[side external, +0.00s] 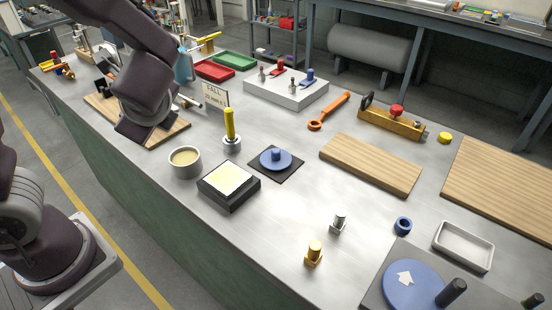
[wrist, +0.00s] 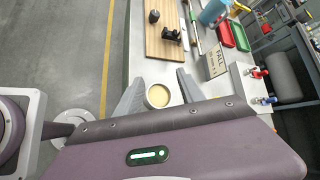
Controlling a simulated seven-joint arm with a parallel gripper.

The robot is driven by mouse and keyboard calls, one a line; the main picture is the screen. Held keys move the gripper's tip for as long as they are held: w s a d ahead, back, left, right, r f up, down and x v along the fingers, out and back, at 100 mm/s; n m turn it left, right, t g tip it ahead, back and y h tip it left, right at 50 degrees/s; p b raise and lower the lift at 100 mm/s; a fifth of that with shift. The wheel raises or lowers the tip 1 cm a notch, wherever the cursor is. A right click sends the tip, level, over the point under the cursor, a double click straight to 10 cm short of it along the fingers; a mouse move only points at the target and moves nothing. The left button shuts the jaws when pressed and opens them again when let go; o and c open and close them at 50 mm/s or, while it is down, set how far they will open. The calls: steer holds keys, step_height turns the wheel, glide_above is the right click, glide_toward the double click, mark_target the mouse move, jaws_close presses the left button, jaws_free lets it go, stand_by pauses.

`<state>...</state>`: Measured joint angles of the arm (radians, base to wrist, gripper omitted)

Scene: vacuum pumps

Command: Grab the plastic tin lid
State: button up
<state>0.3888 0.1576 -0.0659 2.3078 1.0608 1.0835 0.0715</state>
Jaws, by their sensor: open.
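A round grey tin (side external: 185,162) stands on the metal bench, left of the black block. Its cream top (side external: 185,156) looks like the plastic lid, though I cannot tell lid from contents. In the wrist view the cream top (wrist: 158,96) appears between my fingers. My gripper (wrist: 159,78) is open and empty, its two grey fingers spread on either side of the tin in that picture. In the side view my dark hand hangs over the wooden board, up and left of the tin, apart from it. My fingertips are hidden there.
A black block with a pale yellow top (side external: 229,183) stands close right of the tin. A yellow-handled upright tool (side external: 230,128) and a small sign (side external: 214,95) stand behind it. A blue knobbed disc (side external: 270,163) lies further right. The bench front-left of the tin is clear.

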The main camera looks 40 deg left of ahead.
steer(key=w+d+f+m+t, duration=0.3)
steer(key=w+m, duration=0.3)
steer(key=w, duration=0.1)
steer(key=m+t+h, duration=0.4)
steer(key=m+t, duration=0.1)
steer(key=m, duration=0.6)
glide_toward(275, 153)
steer(key=x, duration=0.3)
steer(key=shift+w+a, duration=0.1)
steer(key=shift+w, duration=0.25)
steer(key=shift+t, duration=0.3)
steer(key=x, duration=0.6)
steer(key=shift+w+a+f, duration=0.1)
steer(key=shift+a+f, duration=0.05)
steer(key=shift+f, duration=0.3)
steer(key=shift+w, duration=0.2)
jaws_close()
